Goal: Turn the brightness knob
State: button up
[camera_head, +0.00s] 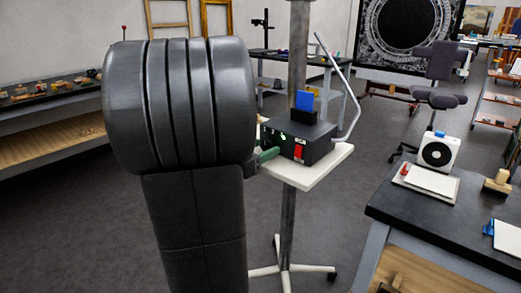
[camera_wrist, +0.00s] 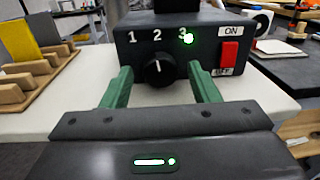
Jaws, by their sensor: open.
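The brightness knob (camera_wrist: 159,69) is a round black dial on the front of a black box (camera_wrist: 192,27). Its white pointer mark stands about upright, below the label 2. The labels 1, 2 and 3 run above it, and a green light glows at the 3. My gripper (camera_wrist: 160,82) is open, with one green finger on each side of the knob; I cannot tell whether either finger touches it. In the head view the black box (camera_head: 312,132) sits on a white stand, and my arm hides the knob.
A red ON/OFF switch (camera_wrist: 229,54) is right of the knob on the same face. The white stand top (camera_wrist: 60,112) spreads around the box. A bent grey rod (camera_head: 349,88) rises at the stand's right. A dark table (camera_head: 455,220) with a white fan-like device (camera_head: 439,150) stands at right.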

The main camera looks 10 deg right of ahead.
jog(key=c, duration=1)
jog(key=shift+o, duration=0.2)
jog(key=shift+f+m+b, duration=0.1)
jog(key=shift+m+b, duration=0.2)
jog(key=shift+b, duration=0.2)
jog(key=shift+f+m+b, duration=0.1)
jog(key=shift+m+b, duration=0.8)
jog(key=shift+b, duration=0.25)
jog(key=m+b, duration=0.3)
jog(key=shift+b, duration=0.35)
jog(key=shift+r+m+y, duration=0.25)
jog(key=shift+m+y, duration=0.05)
